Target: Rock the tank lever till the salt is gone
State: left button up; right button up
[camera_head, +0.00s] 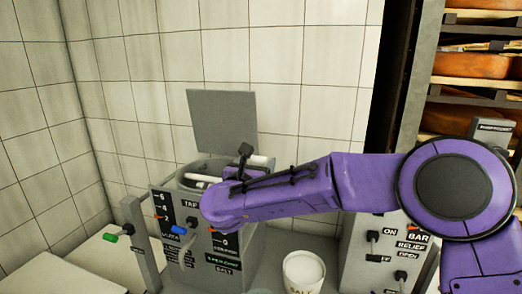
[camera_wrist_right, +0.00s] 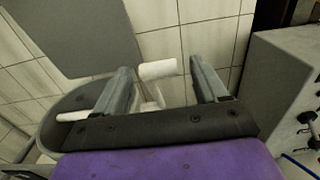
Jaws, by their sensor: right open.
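The grey tank (camera_head: 222,262) stands left of centre in the head view, with its round opening at the top and a grey panel (camera_head: 222,120) raised behind it. In the right wrist view, a white cylindrical handle (camera_wrist_right: 158,69), seemingly the tank lever's, shows between the fingers of my right gripper (camera_wrist_right: 160,76). The gripper is open, and I cannot tell if a finger touches the handle. A second white bar (camera_wrist_right: 72,116) lies across the tank opening (camera_wrist_right: 88,98). In the head view my purple right arm hides the gripper's fingers and part of the tank. Salt inside is not visible.
A white tub labelled salt (camera_head: 303,272) stands right of the tank. A grey switch panel (camera_head: 360,255) stands farther right, partly behind my arm. Cheese shelves (camera_head: 480,62) stand right.

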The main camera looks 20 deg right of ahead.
jog(key=p+x, duration=0.1)
jog(key=x, duration=0.4)
jog(key=shift+w+f, duration=0.1)
jog(key=shift+w, duration=0.05)
jog(key=shift+c, duration=0.3)
